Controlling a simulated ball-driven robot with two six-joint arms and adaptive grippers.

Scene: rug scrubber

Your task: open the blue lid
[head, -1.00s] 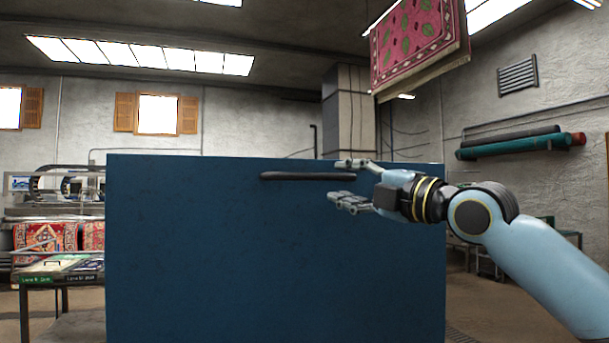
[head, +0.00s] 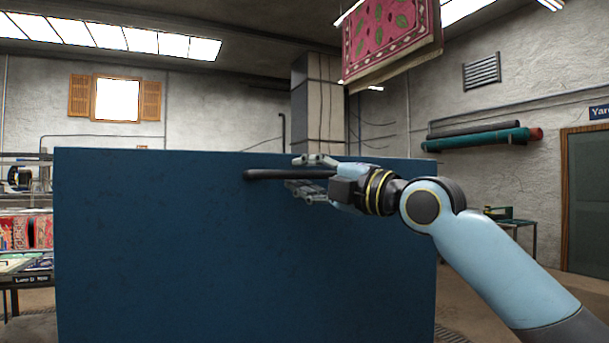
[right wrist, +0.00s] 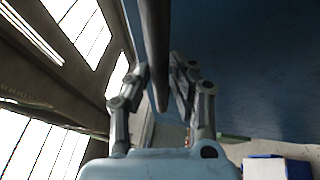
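The blue lid (head: 180,240) shows in the head view as a large upright blue panel, filling the middle. A dark bar handle (head: 265,174) runs level across it near the top edge. My right gripper (head: 308,176) is at the right part of the handle, one finger above the bar and one below. In the right wrist view the bar (right wrist: 154,45) passes between the fingers of the right gripper (right wrist: 160,85), which look apart with small gaps beside the bar. The right end of the handle is hidden by the gripper in the head view. My left gripper is not in view.
A patterned rug (head: 390,45) hangs above, behind the panel. Rolled rugs (head: 480,139) are on the right wall. A table with books (head: 25,268) stands at the left. Open floor shows to the right of the panel.

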